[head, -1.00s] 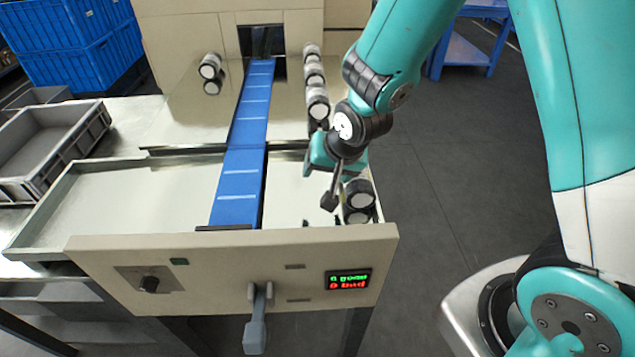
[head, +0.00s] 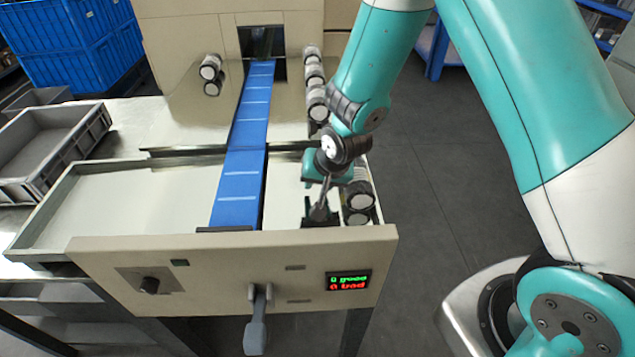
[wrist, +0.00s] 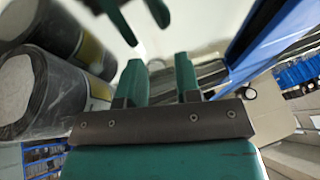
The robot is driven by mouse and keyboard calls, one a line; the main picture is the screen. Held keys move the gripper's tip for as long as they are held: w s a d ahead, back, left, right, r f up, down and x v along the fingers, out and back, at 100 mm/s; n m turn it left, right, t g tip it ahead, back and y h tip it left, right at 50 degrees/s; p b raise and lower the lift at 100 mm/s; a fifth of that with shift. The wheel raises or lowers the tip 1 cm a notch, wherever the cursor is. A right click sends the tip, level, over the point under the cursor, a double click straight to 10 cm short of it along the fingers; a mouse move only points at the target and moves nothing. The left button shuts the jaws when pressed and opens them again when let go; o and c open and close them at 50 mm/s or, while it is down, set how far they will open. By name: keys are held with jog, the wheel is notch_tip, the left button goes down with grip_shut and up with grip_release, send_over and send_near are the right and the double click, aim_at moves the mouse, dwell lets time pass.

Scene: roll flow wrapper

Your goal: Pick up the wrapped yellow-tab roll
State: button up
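Two dark-wrapped rolls lie at the left of the wrist view. The upper roll (wrist: 50,22) shows a yellow strip near its right end. The nearer roll (wrist: 38,95) also shows some yellow at its right side. In the head view, grey rolls with dark ends (head: 358,200) sit at the tray's front right corner, and their tab colours cannot be told there. My gripper (wrist: 163,65) has its two teal fingers apart with nothing between them. It is beside the rolls, over the shiny metal tray, and is not touching them as far as I can see.
A blue conveyor belt (head: 238,185) runs left of my gripper. More rolls (head: 315,95) line the right side farther back, and a pair (head: 210,72) stands left of the belt. A front panel (head: 225,265) closes off the tray. A grey crate (head: 50,140) is at the left.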

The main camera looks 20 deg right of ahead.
grip_shut()
jog(key=o, duration=0.8)
grip_release()
jog(key=shift+o, duration=0.2)
jog(key=v, duration=1.7)
jog(key=shift+s+p, duration=0.35)
jog(key=shift+s, duration=0.05)
